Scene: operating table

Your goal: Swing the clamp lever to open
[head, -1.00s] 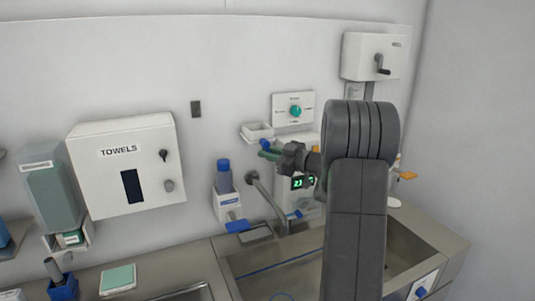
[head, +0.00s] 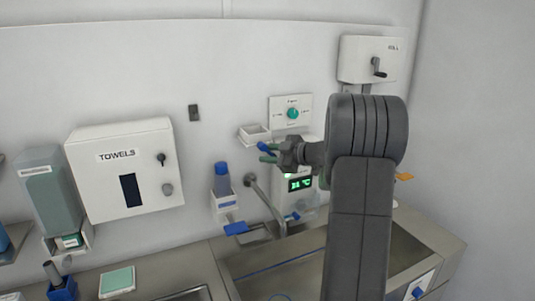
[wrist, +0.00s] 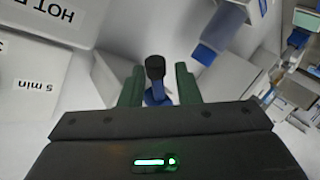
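A lever with a dark knob (wrist: 155,68) and a blue lower part (wrist: 157,97) stands between the two green fingers of my gripper (wrist: 158,84) in the wrist view. The fingers are apart, one on each side of it, with a narrow gap showing. I cannot tell whether either finger touches it. In the head view, my gripper (head: 267,153) is in front of the wall, with a small blue part (head: 264,148) at its fingers. The lever's mount is mostly hidden there, and I cannot tell its angle.
A white tray (head: 254,131) and a green-knob panel (head: 292,113) are close above my gripper. A green-digit display (head: 300,184) is below it.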

